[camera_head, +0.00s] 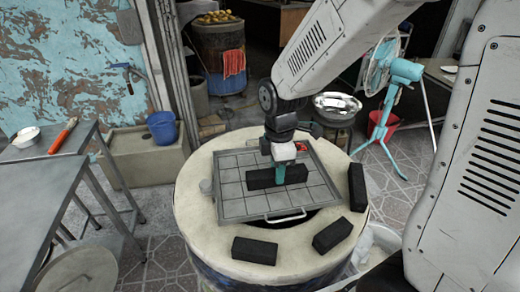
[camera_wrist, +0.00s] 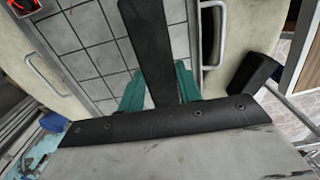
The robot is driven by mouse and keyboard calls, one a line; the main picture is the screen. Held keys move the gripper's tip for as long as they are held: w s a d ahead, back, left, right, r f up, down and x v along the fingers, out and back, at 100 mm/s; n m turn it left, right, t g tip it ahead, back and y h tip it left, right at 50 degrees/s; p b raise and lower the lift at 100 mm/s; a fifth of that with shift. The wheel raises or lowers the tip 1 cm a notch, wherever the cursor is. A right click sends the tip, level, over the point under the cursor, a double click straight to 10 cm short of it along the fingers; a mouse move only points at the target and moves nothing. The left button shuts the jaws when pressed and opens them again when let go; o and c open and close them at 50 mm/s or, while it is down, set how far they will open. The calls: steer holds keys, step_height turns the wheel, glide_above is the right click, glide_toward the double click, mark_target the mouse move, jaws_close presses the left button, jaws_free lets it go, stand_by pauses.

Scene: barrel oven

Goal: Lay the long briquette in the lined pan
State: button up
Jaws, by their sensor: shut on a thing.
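The long black briquette (camera_head: 262,178) is over the middle of the square pan (camera_head: 232,209), which has pale tiles lining its floor and a metal handle at its front. My gripper (camera_head: 280,174) points down with teal fingers shut on the briquette. In the wrist view, the briquette (camera_wrist: 148,35) runs between the two fingers of my gripper (camera_wrist: 161,75) above the tiled floor. The pan's tile grid (camera_wrist: 88,40) and side handles show there. The briquette looks level and inside the pan's walls; I cannot tell whether its underside touches the tiles.
The pan sits on a round barrel oven top (camera_head: 205,235). Shorter black briquettes lie on its rim: one at the right (camera_head: 357,188), one front right (camera_head: 333,235), one in front (camera_head: 254,250). A small red item (camera_head: 303,147) is at the pan's far corner. A metal table (camera_head: 40,190) stands left.

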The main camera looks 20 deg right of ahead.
steer(key=w, duration=0.5)
steer(key=w+d+f, duration=0.1)
steer(key=w, duration=0.4)
steer(key=w+d, duration=0.1)
steer(key=w, duration=0.5)
steer(key=shift+d+f, duration=0.2)
steer(key=shift+f, duration=0.05)
steer(key=shift+w, duration=0.15)
steer(key=shift+f, duration=1.75)
steer(key=o, duration=0.4)
steer(key=shift+f, duration=0.15)
steer(key=o, duration=0.4)
